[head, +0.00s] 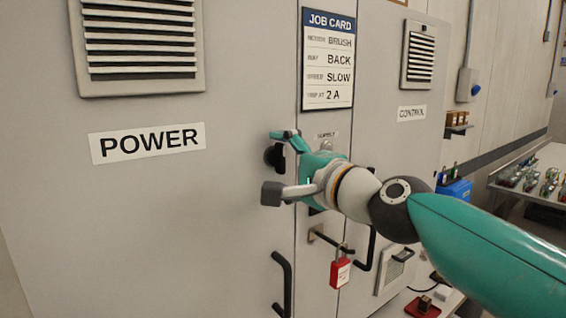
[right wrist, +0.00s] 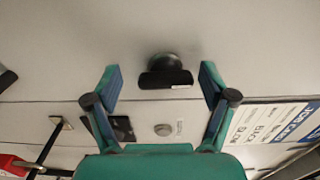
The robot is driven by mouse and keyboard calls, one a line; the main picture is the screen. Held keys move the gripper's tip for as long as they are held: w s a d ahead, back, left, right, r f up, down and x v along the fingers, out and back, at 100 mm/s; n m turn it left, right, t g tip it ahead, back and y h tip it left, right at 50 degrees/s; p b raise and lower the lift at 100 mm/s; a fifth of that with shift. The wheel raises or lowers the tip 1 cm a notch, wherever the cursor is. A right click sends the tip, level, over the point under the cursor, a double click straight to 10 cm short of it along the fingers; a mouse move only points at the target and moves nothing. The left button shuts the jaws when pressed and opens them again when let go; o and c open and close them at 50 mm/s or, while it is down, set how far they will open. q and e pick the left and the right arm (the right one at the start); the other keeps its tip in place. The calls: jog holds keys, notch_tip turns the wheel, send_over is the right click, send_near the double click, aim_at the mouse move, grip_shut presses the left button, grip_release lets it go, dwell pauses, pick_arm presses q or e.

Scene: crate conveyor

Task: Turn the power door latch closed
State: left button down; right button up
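The grey power door carries a POWER label (head: 148,143). Its latch (head: 271,156) is a black knob with a bar, near the door's right edge and partly hidden by my right gripper in the head view. In the right wrist view, the latch (right wrist: 166,76) shows its bar roughly parallel to the door seam. My right gripper (head: 277,165) is open, with one finger above and one below the latch in the head view. In the right wrist view, the gripper (right wrist: 160,78) has the latch between its fingertips, apart from both. My left gripper is out of view.
A black door handle (head: 284,283) is below the latch. A red padlock (head: 340,272) hangs lower right beside another black handle (head: 365,250). A job card (head: 328,60) is above the gripper, and the CONTROL door (head: 412,150) is at right.

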jog(key=shift+d+r, duration=0.1)
jog(key=shift+r, duration=0.05)
jog(key=shift+s+d, duration=0.35)
jog(key=shift+s, duration=0.1)
jog(key=v, duration=1)
jog(key=shift+s+d+f, duration=0.2)
jog(key=shift+s+f, duration=0.05)
jog(key=shift+s, duration=0.1)
